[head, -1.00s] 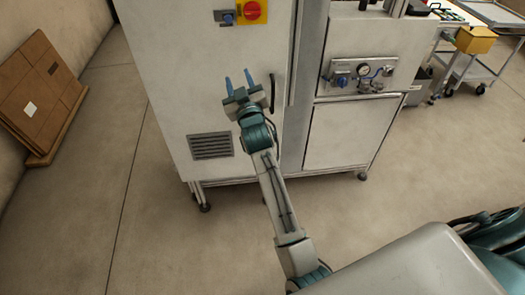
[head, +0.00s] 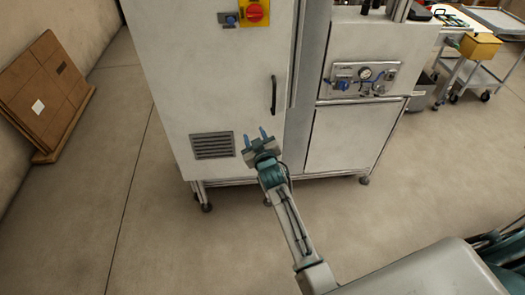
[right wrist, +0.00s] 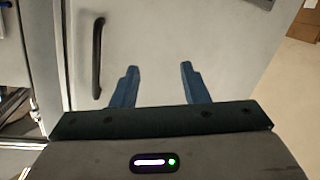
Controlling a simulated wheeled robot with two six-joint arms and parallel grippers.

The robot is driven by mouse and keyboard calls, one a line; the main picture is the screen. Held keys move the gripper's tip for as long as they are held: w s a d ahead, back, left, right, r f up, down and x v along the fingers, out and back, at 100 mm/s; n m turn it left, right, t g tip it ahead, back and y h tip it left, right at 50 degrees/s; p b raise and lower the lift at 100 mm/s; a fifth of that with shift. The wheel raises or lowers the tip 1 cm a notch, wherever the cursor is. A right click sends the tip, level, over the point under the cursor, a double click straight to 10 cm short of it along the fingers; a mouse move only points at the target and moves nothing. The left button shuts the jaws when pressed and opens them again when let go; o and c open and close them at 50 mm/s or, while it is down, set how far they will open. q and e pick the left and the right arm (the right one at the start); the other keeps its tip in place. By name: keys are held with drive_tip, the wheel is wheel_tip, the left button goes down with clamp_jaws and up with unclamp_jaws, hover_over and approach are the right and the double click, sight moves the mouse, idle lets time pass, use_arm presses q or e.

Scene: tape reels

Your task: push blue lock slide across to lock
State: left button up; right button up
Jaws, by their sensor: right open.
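A small blue part (head: 343,84) sits at the left of a grey panel with a round gauge (head: 365,74) on the right-hand cabinet section. Another small blue part (head: 231,20) is high on the tall door, beside a red knob on yellow. I cannot tell from their shape which is the lock slide, or its position. My right gripper (head: 255,134) is open and empty in front of the tall door's lower part, below and left of the gauge panel, apart from both blue parts. Its blue fingers (right wrist: 158,68) are spread in the right wrist view. My left gripper is not in view.
A dark door handle (head: 273,95) stands out above the right gripper; it also shows in the right wrist view (right wrist: 98,57). A vent (head: 212,146) is left of the gripper. Flat cardboard (head: 45,90) leans at the left wall. A trolley (head: 485,70) stands far right.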

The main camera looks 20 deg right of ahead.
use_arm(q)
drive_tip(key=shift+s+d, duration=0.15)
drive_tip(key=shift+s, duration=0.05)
use_arm(e)
drive_tip(key=shift+g, duration=0.4)
drive_tip(key=shift+s+d+f, duration=0.15)
drive_tip(key=shift+s+f, duration=0.15)
drive_tip(key=shift+f, duration=0.45)
drive_tip(key=shift+s+d+f, duration=0.1)
drive_tip(key=shift+s+f, duration=0.2)
drive_tip(key=shift+f, duration=0.5)
drive_tip(key=shift+s+d+f, duration=0.15)
drive_tip(key=shift+s+f, duration=0.15)
drive_tip(key=shift+f, duration=0.45)
